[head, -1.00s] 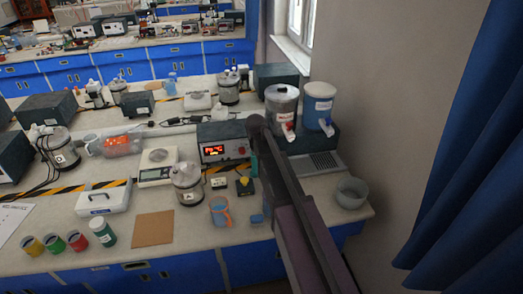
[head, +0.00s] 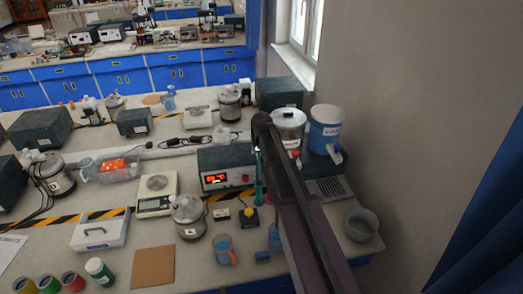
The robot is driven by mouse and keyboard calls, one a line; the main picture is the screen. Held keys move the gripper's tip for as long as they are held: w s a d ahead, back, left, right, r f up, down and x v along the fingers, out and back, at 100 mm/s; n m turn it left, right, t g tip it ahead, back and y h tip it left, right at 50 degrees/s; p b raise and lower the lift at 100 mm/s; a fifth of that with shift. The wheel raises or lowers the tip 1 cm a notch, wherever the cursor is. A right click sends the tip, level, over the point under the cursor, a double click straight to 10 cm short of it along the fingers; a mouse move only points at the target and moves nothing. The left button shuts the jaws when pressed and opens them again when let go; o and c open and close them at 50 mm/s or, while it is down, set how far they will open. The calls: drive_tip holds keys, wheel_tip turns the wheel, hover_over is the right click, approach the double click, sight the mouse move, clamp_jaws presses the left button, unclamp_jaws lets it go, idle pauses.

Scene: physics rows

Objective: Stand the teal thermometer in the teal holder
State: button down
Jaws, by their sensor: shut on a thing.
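A thin teal upright piece, which looks like the teal thermometer (head: 258,164), shows just left of my dark arm, in front of the display unit's right end. My gripper (head: 258,150) is mostly hidden behind my arm; it appears shut on the top of the thermometer, which hangs about vertical. A teal-green piece (head: 259,190) stands directly below it and looks like the teal holder, partly covered by my arm. I cannot tell whether the thermometer's lower end is above the holder or inside it.
The display unit (head: 227,167) stands close on the left, with a yellow-topped button box (head: 248,217) in front. An orange-handled blue cup (head: 223,250) and a brown board (head: 153,267) lie nearer. Right of my arm are a blue-white container (head: 326,130) and a grey bowl (head: 361,225).

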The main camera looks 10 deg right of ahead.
sight(259, 171)
drive_tip(key=shift+w+a+r, duration=0.1)
drive_tip(key=shift+w+a, duration=0.05)
drive_tip(key=shift+w, duration=0.1)
drive_tip(key=shift+r, duration=0.1)
drive_tip(key=shift+f, duration=0.2)
drive_tip(key=shift+f+b, duration=0.2)
drive_tip(key=shift+b, duration=0.15)
drive_tip(key=shift+f+b, duration=6.6)
